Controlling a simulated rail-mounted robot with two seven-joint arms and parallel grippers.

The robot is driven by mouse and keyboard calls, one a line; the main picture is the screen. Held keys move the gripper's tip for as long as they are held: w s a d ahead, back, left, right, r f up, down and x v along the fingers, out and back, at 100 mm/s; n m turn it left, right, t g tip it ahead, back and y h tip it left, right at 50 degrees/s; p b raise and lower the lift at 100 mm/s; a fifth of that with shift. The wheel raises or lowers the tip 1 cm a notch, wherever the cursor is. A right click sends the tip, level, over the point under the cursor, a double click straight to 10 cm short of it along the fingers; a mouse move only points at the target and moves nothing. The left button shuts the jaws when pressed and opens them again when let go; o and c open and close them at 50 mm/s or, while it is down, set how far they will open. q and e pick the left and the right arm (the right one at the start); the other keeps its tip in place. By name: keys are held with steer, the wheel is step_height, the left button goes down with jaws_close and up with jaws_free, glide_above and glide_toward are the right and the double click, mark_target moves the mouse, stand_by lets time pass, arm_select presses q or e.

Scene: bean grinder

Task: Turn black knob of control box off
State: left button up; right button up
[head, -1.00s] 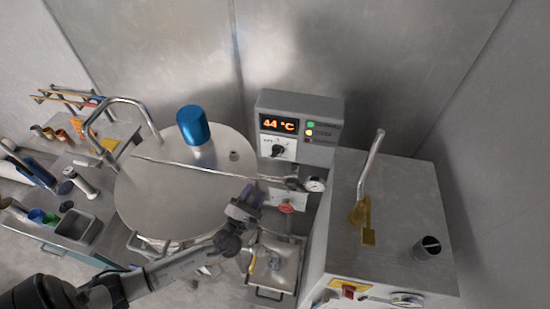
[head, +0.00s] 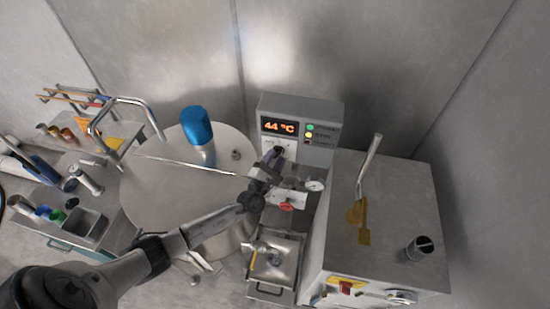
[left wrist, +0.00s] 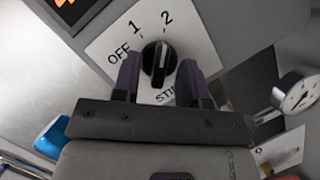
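The control box (head: 330,112) is a grey box on the back wall with a lit display reading 44 °C and several small lights. Its black knob (left wrist: 159,62) sits on a white plate (left wrist: 112,34) marked OFF, 1, 2 and a partly hidden word below. The knob's white pointer line appears turned toward the 2. My left gripper (left wrist: 158,78) is open, with one finger on each side of the knob and gaps visible. In the head view my left gripper (head: 271,160) is at the box's lower left and hides most of the plate. My right gripper is not in view.
A round metal vessel lid (head: 165,195) with a blue cylinder (head: 197,130) lies left of the box. A pressure gauge (left wrist: 297,92) and a red valve handle (head: 286,206) are close below right. A metal cabinet (head: 395,195) stands at right.

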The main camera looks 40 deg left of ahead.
arm_select(q)
steer(key=shift+c, duration=0.3)
jaws_close()
steer(key=shift+f+n+b, duration=0.2)
steer(key=shift+n+b, duration=0.1)
steer(key=shift+b, duration=0.2)
steer(key=shift+w+d+r+n+g+y+b, duration=0.15)
steer(key=shift+n+g+y+b, duration=1.2)
steer(key=shift+n+b, duration=2.1)
steer(key=shift+d+f+n+g+y+b, duration=0.1)
steer(key=shift+n+g+y+b, duration=0.4)
steer(key=shift+n+y+b, duration=2.95)
steer(key=shift+w+d+r+n+g+y+b, duration=0.3)
steer(key=shift+n+g+b, duration=0.95)
steer(key=shift+n, duration=4.05)
steer(key=shift+s+a+f+n+b, duration=0.15)
steer(key=shift+s+n+b, duration=0.05)
steer(key=shift+n+b, duration=0.15)
